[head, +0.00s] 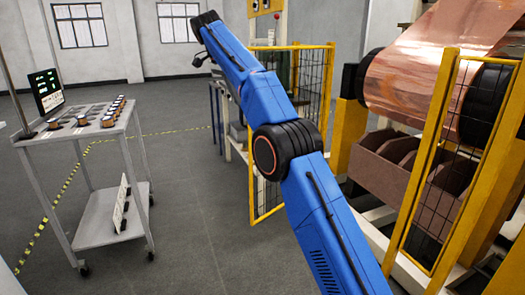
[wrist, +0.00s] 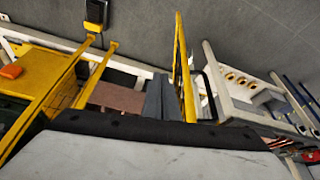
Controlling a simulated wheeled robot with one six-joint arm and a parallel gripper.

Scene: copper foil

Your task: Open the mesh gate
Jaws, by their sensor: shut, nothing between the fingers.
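The mesh gate is a yellow-framed panel with dark mesh (head: 318,95). In the head view it stands out at an angle from the machine, with a wide gap between it and the mesh panel on the right. My blue arm crosses in front and hides part of it. In the wrist view the gate's yellow frame (wrist: 183,70) shows nearly edge-on, close to the right of my gripper (wrist: 161,90). The grey fingers are together and hold nothing. I cannot tell whether they touch the frame. In the head view my gripper (head: 200,60) is small and dark, left of the gate.
A machine with a copper foil roll (head: 415,75) stands at the right, with brown bins (head: 400,165) below. A second yellow mesh panel (head: 445,165) stands at the near right. A grey cart (head: 75,135) with a screen (head: 45,90) stands left. The floor between is clear.

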